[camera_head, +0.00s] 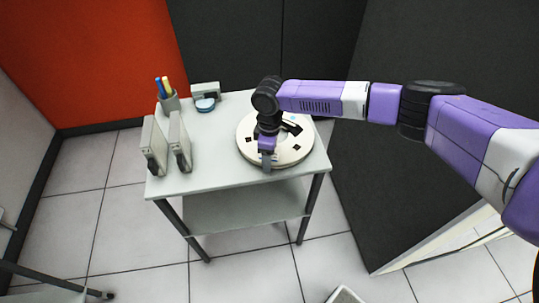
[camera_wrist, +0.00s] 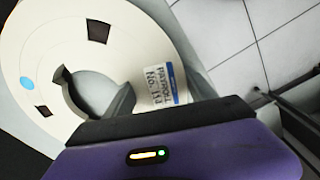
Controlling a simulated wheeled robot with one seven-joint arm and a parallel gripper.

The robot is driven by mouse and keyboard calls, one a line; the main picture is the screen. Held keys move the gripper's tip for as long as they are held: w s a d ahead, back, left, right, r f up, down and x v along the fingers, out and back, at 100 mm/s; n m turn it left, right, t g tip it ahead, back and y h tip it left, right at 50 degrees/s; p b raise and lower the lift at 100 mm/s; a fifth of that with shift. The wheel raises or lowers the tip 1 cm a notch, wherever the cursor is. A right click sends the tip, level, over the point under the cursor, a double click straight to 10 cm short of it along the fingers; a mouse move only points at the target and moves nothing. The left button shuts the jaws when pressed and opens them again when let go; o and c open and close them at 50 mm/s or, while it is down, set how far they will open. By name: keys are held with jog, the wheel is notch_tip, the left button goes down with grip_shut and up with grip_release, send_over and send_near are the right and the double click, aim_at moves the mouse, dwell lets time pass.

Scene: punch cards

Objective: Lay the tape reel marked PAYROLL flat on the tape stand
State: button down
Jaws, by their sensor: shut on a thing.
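The white tape reel (camera_head: 300,140) is flat, at the right end of a light grey table with a lower shelf, perhaps the tape stand (camera_head: 205,180). I cannot tell whether it rests on the top or hangs just above it. My gripper (camera_head: 267,158) is over the reel's near side, shut on it. In the wrist view, the reel (camera_wrist: 130,50) fills the upper left, with dark squares, a blue dot and a printed label (camera_wrist: 163,84).
Two upright pale cases (camera_head: 154,145) (camera_head: 180,140) stand at the table's left. A pen cup (camera_head: 168,102), a small blue round item (camera_head: 205,105) and a grey box (camera_head: 205,89) are at the back. The table's front middle is clear. Dark panels stand behind and right.

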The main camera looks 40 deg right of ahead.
jog(key=shift+s+f, duration=0.15)
jog(key=shift+f, duration=0.45)
jog(key=shift+c, duration=1.5)
grip_release()
jog(key=shift+a+f, duration=0.1)
jog(key=shift+f, duration=0.05)
notch_tip(320, 180, up, 14)
jog(key=shift+f+b, duration=0.15)
jog(key=shift+b, duration=0.25)
